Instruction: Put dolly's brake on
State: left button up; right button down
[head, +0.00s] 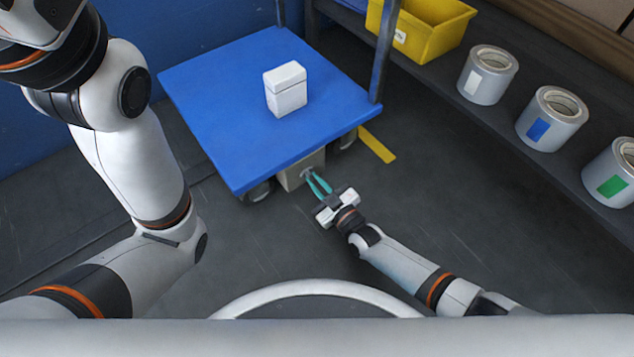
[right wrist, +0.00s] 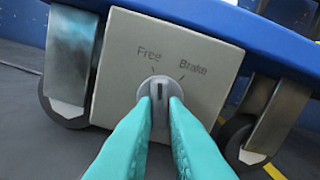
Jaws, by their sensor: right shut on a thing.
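The dolly has a blue platform (head: 262,95) and a beige brake box (head: 301,170) under its near edge. In the right wrist view the box face (right wrist: 115,105) carries the words "Free" at upper left and "Brake" at upper right, with a grey round knob (right wrist: 159,88) below them. The knob's dark mark points nearly straight up in the picture, roughly between the two label ticks. My right gripper (head: 316,180) has teal fingers, which also show in the right wrist view (right wrist: 160,115), shut on the knob from both sides. My left gripper is outside the views.
A white lidded box (head: 286,91) stands on the platform. Wheels (right wrist: 68,105) flank the brake box. A yellow floor strip (head: 378,145) lies beside the dolly. The floor in front is clear.

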jog(key=m, duration=0.4)
jog(key=shift+s+m, duration=0.1)
jog(key=shift+m, duration=0.2)
jog(key=m, duration=0.4)
jog(key=shift+a+m+b, duration=0.15)
jog(key=shift+m+b, duration=0.15)
jog(key=shift+b, duration=0.05)
jog(key=c, duration=1.5)
grip_release()
jog(key=shift+o, duration=0.2)
